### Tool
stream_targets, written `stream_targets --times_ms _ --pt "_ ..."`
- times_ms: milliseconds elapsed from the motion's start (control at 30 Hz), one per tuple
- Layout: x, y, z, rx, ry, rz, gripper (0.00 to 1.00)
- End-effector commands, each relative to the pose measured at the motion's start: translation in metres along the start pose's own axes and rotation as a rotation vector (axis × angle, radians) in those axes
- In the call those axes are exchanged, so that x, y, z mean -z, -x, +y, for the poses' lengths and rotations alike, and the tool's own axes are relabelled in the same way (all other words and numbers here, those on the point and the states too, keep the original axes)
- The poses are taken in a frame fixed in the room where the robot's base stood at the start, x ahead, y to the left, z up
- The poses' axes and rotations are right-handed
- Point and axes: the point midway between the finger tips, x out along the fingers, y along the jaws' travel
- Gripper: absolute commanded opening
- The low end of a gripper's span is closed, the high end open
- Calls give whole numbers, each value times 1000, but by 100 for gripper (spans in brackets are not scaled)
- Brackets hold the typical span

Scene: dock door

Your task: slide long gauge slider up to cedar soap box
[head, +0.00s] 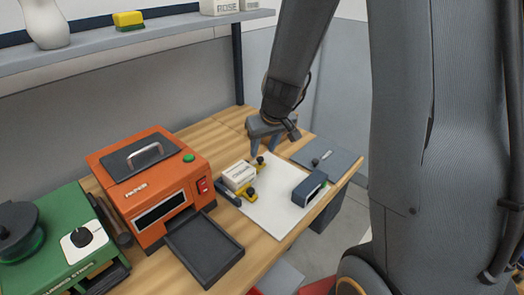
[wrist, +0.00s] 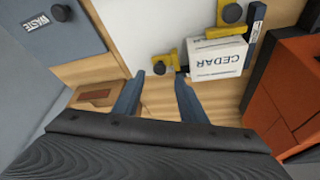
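The white cedar soap box (head: 238,176) lies on a white sheet on the bench; its CEDAR label faces the wrist view (wrist: 218,60). A yellow slider with a black knob (head: 260,161) is off one short end of the box, and seems to be the long gauge slider. In the wrist view this slider (wrist: 166,61) is just left of the box; I cannot tell if they touch. A second yellow slider (head: 250,194) is at the box's long side. My gripper (head: 264,142) is open and empty, its fingers (wrist: 157,102) apart, just short of the first knob.
A dark rail (head: 228,194) borders the box's other end. An orange machine (head: 150,185) with a dark tray (head: 204,250) stands left. A dark blue block (head: 309,188) and a grey WASTE panel (head: 326,155) lie right. The white sheet (head: 272,213) is clear in the middle.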

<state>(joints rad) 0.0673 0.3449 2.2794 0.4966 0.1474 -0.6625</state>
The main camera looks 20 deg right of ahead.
Motion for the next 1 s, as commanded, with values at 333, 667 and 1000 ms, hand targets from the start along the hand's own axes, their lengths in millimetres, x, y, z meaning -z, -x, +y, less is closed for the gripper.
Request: stream_targets --times_ms 333,667,1000 --pt "0 35 0 0 0 -1 38" --pt "0 34 1 2 -1 -4 25" --pt "12 11 69 212 60 -122 0"
